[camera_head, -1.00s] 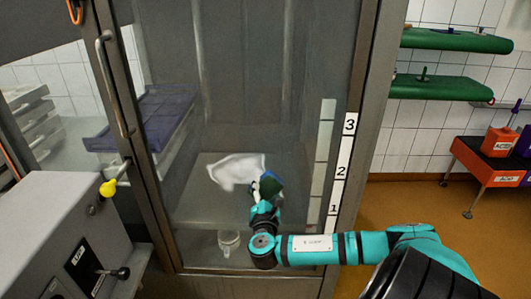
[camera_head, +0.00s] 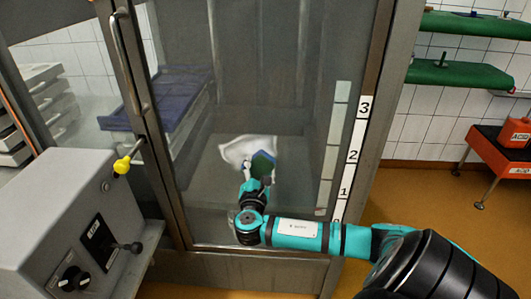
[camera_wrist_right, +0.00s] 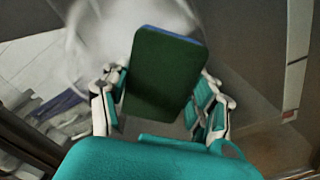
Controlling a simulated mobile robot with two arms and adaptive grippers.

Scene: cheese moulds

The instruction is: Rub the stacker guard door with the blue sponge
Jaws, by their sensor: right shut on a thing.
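The stacker guard door (camera_head: 290,95) is a large clear panel in a grey metal frame, with a vertical handle on its left. A white smeared patch (camera_head: 236,150) shows on it, just above and left of my right gripper. My right gripper (camera_head: 259,172) is shut on the sponge (camera_head: 263,163), which has a dark green side and a blue side. In the right wrist view the sponge (camera_wrist_right: 165,75) sits between the fingers, green side toward the camera, blue edge at the top, with the white patch (camera_wrist_right: 95,40) behind it. I cannot tell whether the sponge touches the panel. My left gripper is not in view.
A grey control box (camera_head: 75,215) with knobs stands at the lower left, near a yellow knob (camera_head: 123,165). A numbered strip (camera_head: 354,155) runs along the door's right side. Green shelves (camera_head: 460,75) and a red-orange stand (camera_head: 500,160) are at the right, with open floor between.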

